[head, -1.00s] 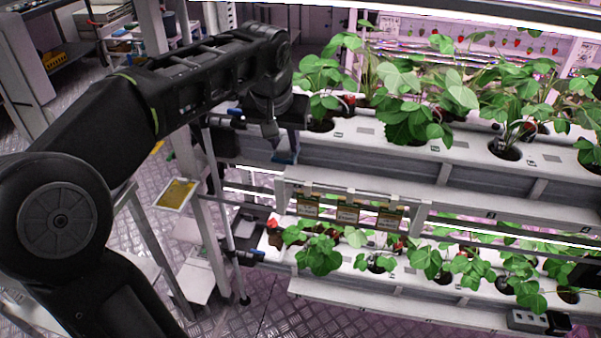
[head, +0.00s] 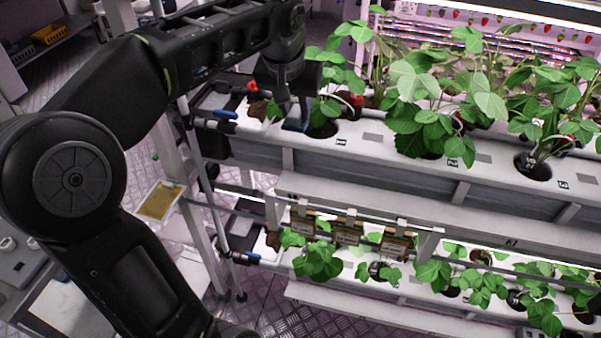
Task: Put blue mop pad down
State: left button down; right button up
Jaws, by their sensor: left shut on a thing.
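My left gripper (head: 293,108) reaches in from the upper left and points down over the left end of the upper white planting channel (head: 345,142). It is shut on the blue mop pad (head: 293,126), of which only a small dark blue piece shows below the fingers. The pad is at the channel's top, left of the first planting hole. I cannot tell whether it touches the surface. The fingertips are dark and partly hidden by my arm. My right gripper is not in view.
Strawberry plants (head: 418,128) stand in holes along the upper channel, close to the right of my gripper. A lower planted channel (head: 340,278) runs beneath, with hanging tags (head: 347,233) above it. A yellow panel (head: 160,201) is at the left.

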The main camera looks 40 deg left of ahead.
pick_arm(q)
jog(key=shift+s+d+r, duration=0.1)
jog(key=shift+s+r, duration=0.05)
jog(key=shift+s, duration=0.15)
jog(key=shift+w+f, duration=0.1)
jog(key=shift+f, duration=0.3)
notch_tip(320, 180, down, 13)
jog(key=shift+r, duration=0.1)
jog(key=shift+f+p, duration=0.3)
jog(key=shift+f, duration=2)
jog(key=shift+f, duration=0.2)
jog(key=c, duration=1.1)
grip_release()
jog(key=shift+r, duration=0.1)
jog(key=shift+c, duration=0.2)
